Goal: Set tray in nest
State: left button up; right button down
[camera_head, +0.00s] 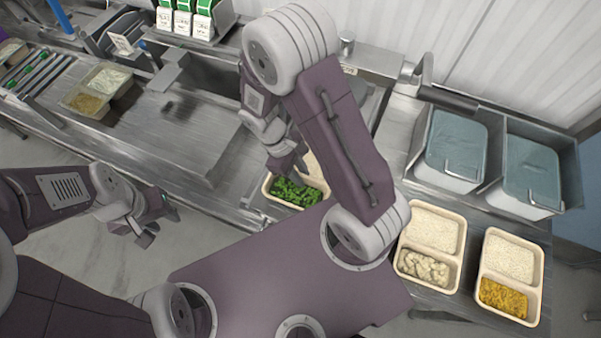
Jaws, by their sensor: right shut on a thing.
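A cream tray (269,195) with green vegetables in its near compartment and rice partly visible behind is at the front of the metal counter, in the middle of the head view. My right gripper (291,172) reaches down over this tray and is shut on it. The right arm and gripper hide part of the tray, so I cannot tell whether it rests on the metal or is just above it. I cannot clearly make out a nest under or around it. My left gripper (158,228) is open and empty, over the floor in front of the counter.
Two cream trays stand on the right counter: one with rice and pale chunks (399,258), one with rice and yellow food (541,268). Blue-lidded containers (456,140) stand behind. A filled tray (103,111) sits at left, near a roller conveyor (38,75).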

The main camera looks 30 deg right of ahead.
jog(key=shift+f, duration=0.3)
dwell(0.5)
jog(key=c, duration=0.7)
grip_release()
jog(key=shift+o, duration=0.2)
notch_tip(320, 180, up, 8)
jog(key=p, duration=0.8)
jog(key=shift+r, duration=0.1)
